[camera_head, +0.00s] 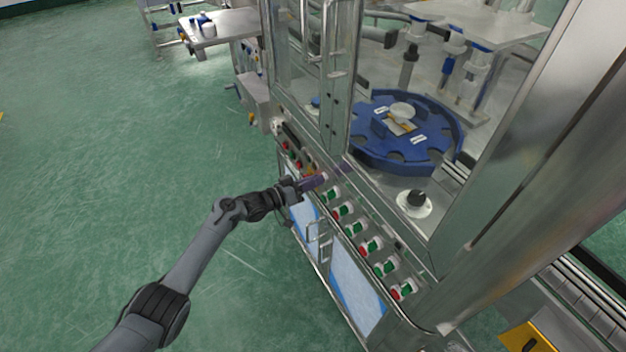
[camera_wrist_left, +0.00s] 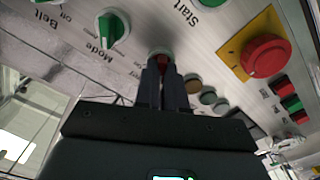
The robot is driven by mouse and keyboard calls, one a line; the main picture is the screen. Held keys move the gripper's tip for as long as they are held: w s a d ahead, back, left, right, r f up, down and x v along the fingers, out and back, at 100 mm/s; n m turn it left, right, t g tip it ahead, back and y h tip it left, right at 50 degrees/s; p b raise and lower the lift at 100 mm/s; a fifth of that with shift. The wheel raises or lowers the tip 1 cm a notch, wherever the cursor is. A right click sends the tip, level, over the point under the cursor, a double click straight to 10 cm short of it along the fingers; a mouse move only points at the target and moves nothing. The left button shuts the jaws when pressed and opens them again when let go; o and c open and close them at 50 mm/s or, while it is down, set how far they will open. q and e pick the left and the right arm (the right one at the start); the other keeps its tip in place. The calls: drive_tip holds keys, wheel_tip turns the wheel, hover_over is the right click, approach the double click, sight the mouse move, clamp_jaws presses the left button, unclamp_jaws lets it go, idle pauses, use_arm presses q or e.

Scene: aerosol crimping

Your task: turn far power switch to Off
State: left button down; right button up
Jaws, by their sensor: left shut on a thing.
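A red switch knob (camera_wrist_left: 162,62) in a pale round collar sits on the slanted control panel. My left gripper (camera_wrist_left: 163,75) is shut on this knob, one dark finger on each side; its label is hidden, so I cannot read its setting. In the head view my left gripper (camera_head: 305,184) reaches from the left to the row of controls on the front of the machine, and its tips hide the knob there. My right gripper is in neither view.
A green switch marked Mode (camera_wrist_left: 113,28) and a red emergency button (camera_wrist_left: 265,54) on a yellow plate flank the gripper. Several red and green buttons (camera_head: 371,246) line the panel. Glass doors and a blue turntable (camera_head: 440,125) stand behind. The green floor at left is clear.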

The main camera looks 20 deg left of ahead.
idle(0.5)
use_arm(q)
drive_tip(key=c, duration=1.2)
unclamp_jaws()
drive_tip(key=shift+p+v, duration=1.55)
drive_tip(key=shift+v, duration=3.85)
drive_tip(key=shift+f, duration=0.1)
